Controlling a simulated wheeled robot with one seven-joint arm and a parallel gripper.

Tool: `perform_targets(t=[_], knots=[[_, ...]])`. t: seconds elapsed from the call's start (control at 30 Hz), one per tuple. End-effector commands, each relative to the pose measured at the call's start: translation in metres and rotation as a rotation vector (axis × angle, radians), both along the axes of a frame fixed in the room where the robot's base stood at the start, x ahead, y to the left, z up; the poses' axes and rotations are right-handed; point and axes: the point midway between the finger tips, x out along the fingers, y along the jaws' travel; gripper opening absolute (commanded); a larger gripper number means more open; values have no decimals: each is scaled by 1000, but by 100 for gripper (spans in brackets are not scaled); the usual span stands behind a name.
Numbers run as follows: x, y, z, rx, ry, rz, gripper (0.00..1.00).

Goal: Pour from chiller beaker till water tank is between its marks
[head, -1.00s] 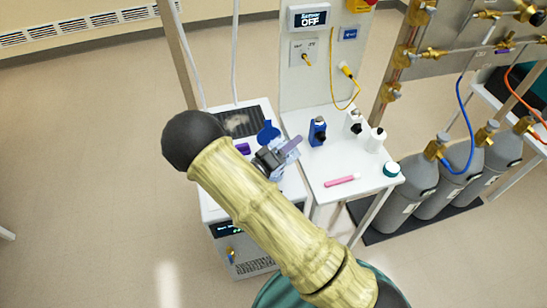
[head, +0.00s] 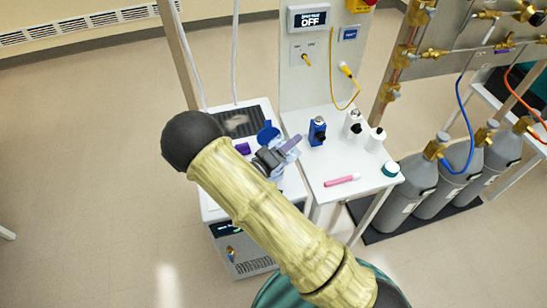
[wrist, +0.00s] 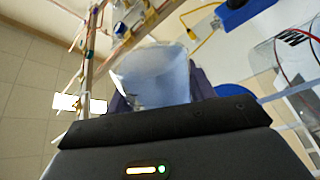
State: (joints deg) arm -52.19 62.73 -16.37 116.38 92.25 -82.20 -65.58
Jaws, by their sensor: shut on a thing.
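My gripper (head: 283,154) is over the right part of the white chiller unit (head: 262,266), beside a blue round cap (head: 268,132). In the wrist view its dark jaws are shut on a translucent pale-blue beaker (wrist: 155,75), which looks tilted. In the head view the gripper and my arm mostly hide the beaker. The wrist view also shows a blue round part, apparently the cap (wrist: 236,91), right of the beaker. I cannot make out the water tank's level or its marks, or any liquid stream.
Grey gas cylinders (head: 411,195) stand further right. Open floor lies to the left.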

Motion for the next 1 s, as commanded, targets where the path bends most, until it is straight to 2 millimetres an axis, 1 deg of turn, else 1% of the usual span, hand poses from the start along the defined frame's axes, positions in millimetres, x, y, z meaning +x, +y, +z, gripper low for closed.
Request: perform_targets(t=[1.0], knots=[[1,1,-2,-39,36,1,28]])
